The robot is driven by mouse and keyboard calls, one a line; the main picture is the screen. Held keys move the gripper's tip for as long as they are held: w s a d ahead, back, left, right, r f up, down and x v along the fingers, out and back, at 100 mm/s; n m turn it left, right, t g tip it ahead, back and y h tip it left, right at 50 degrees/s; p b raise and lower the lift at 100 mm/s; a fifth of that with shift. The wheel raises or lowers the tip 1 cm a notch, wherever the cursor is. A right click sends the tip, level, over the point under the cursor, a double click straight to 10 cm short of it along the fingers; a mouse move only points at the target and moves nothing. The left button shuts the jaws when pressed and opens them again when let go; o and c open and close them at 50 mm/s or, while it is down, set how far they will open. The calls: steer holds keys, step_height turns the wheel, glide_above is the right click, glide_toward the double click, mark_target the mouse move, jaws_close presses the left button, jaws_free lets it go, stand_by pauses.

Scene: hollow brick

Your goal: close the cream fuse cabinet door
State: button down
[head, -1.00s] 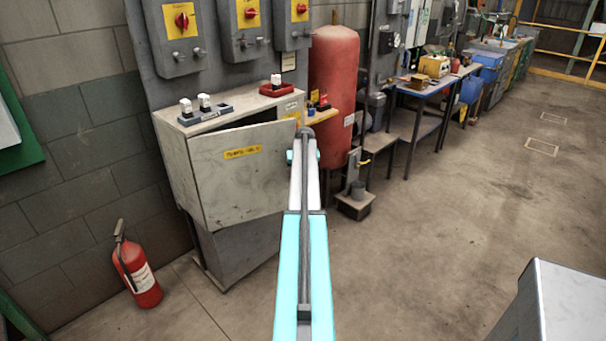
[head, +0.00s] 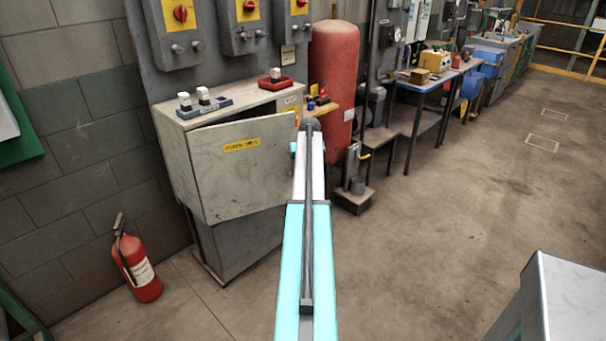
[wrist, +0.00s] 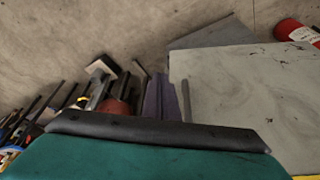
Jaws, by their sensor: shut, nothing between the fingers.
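The cream fuse cabinet (head: 182,170) stands against the wall in the head view. Its cream door (head: 240,175), with a yellow label, is ajar: a dark gap shows along its top, widest at the right. In the wrist view the door is the pale scuffed panel (wrist: 245,95) at right. My gripper shows in the wrist view as a teal body with a dark front edge (wrist: 160,133), shut and empty. In the head view my arm mostly hides it, near the door's right edge. Whether it touches the door I cannot tell.
Switch trays (head: 205,105) sit on the cabinet top. A red fire extinguisher (head: 138,265) stands on the floor at left. A red tank (head: 333,75) and a small stand (head: 353,197) are to the right. A grey box (head: 570,300) is at lower right.

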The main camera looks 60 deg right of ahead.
steer(key=b+v, duration=0.1)
steer(key=v, duration=0.5)
steer(key=shift+s+d+r, duration=0.15)
steer(key=shift+s+r, duration=0.05)
steer(key=shift+s, duration=0.15)
